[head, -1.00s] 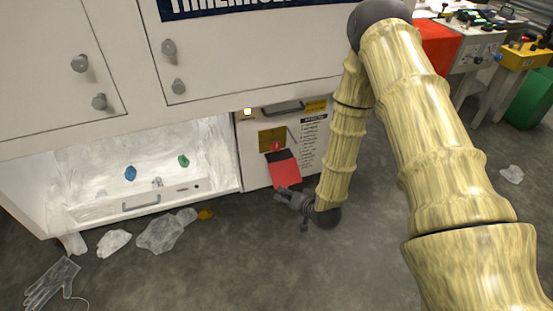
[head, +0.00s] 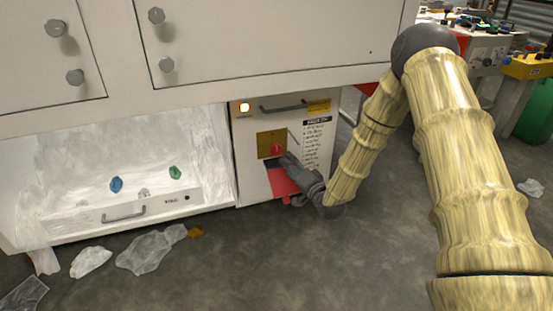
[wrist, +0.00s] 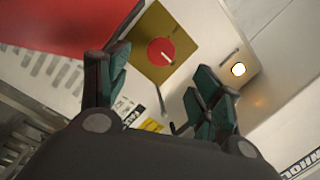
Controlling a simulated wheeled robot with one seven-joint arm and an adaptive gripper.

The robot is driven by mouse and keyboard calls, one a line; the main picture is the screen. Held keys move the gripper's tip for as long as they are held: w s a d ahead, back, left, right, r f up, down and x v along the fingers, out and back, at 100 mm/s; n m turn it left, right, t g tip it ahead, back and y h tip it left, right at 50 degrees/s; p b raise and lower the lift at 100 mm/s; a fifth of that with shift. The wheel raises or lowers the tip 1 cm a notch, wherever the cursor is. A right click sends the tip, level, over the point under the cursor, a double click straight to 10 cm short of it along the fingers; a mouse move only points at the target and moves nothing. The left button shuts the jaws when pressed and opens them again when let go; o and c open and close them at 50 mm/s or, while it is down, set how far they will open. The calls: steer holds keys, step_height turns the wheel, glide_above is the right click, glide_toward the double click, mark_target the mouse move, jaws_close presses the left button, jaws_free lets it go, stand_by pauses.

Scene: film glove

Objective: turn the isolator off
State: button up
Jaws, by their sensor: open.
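The isolator is a red round knob (head: 277,149) on a yellow square plate (head: 264,143) on the white cabinet's lower front panel. In the wrist view the red knob (wrist: 161,52) with a pale line across it sits on the yellow plate (wrist: 140,62), above the space between my fingers. My gripper (head: 286,160) is just right of and below the knob in the head view. In the wrist view my gripper (wrist: 158,88) has its two fingers apart with nothing between them. I cannot tell whether a fingertip touches the panel.
A lit lamp (head: 244,107) and a dark handle (head: 284,105) are above the plate. A red flap (head: 283,183) hangs below it, partly behind my gripper. A printed label (head: 317,140) is to the right. An open bay (head: 130,150) is left; plastic scraps (head: 150,252) lie on the floor.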

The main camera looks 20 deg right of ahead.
mark_target(277, 151)
steer(key=b+x, duration=0.4)
steer(key=x, duration=0.5)
steer(key=shift+w+f+b, duration=0.1)
steer(key=shift+w+b, duration=0.2)
steer(key=shift+w+a, duration=0.1)
steer(key=shift+w, duration=0.5)
steer(key=c, duration=1)
